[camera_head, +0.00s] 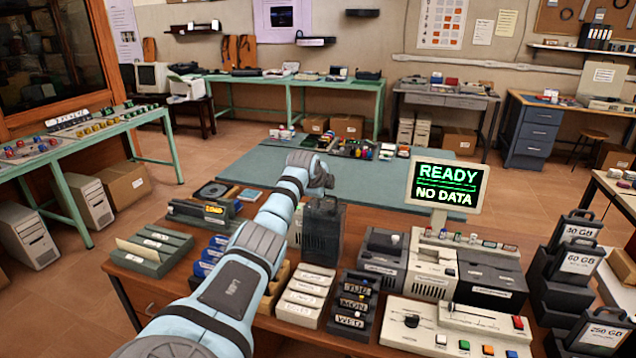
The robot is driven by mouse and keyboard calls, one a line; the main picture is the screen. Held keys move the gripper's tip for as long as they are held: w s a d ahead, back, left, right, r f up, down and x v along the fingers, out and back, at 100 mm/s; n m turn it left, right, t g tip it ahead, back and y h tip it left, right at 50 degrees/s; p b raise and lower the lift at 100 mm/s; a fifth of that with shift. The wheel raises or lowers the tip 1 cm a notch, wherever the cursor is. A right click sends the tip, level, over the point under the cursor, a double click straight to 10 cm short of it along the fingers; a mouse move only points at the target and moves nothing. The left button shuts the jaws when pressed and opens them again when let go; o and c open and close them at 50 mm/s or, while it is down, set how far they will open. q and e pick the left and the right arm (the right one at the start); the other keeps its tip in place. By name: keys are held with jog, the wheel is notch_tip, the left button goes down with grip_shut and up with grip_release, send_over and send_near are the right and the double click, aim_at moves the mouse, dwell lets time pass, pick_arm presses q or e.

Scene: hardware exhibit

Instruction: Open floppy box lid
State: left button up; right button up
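A dark, smoky, box-shaped thing (322,237) stands upright on the near wooden table, just right of my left forearm. It looks like the floppy box, but I cannot make out its lid edge or whether the lid is raised. My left arm reaches in from the bottom, and its wrist bends down above this box. My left gripper (323,199) is at or just above the box's top. Its fingers are dark against the dark box, so I cannot tell whether they touch it or are open. My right gripper is not in view.
Grey labelled boxes (152,250) stand left of my arm. White labelled boxes (305,295), a dark day-labelled rack (354,302) and a console with a READY / NO DATA screen (447,186) stand to the right. A teal mat (385,180) behind is mostly clear in front.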

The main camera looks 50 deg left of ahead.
pick_arm(q)
jog(key=v, duration=0.9)
jog(key=shift+s+r, duration=0.15)
jog(key=shift+r, duration=0.15)
jog(key=shift+d, duration=0.1)
